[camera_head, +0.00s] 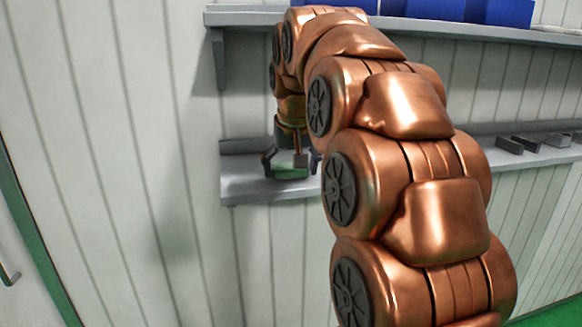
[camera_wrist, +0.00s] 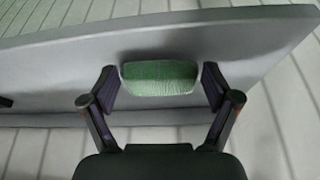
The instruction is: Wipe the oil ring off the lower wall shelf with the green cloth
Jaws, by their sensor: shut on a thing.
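The green cloth (camera_wrist: 160,78) is a folded pad between my gripper's fingers, also visible in the head view (camera_head: 290,172). My gripper (camera_wrist: 160,88) is shut on it, with a finger at each end of the pad. In the head view my gripper (camera_head: 291,165) points down at the left end of the lower wall shelf (camera_head: 250,190), with the cloth at or just above its top. I cannot tell whether the cloth touches the shelf. The grey shelf also shows in the wrist view (camera_wrist: 50,70). I see no oil ring in either view; the cloth and my arm hide part of the shelf.
An upper shelf (camera_head: 245,17) with blue bins (camera_head: 500,12) runs above the lower one. Several dark blocks (camera_head: 510,145) stand on the lower shelf further right. The ribbed wall (camera_head: 120,150) is bare at left. A green-edged door frame (camera_head: 35,240) is at far left.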

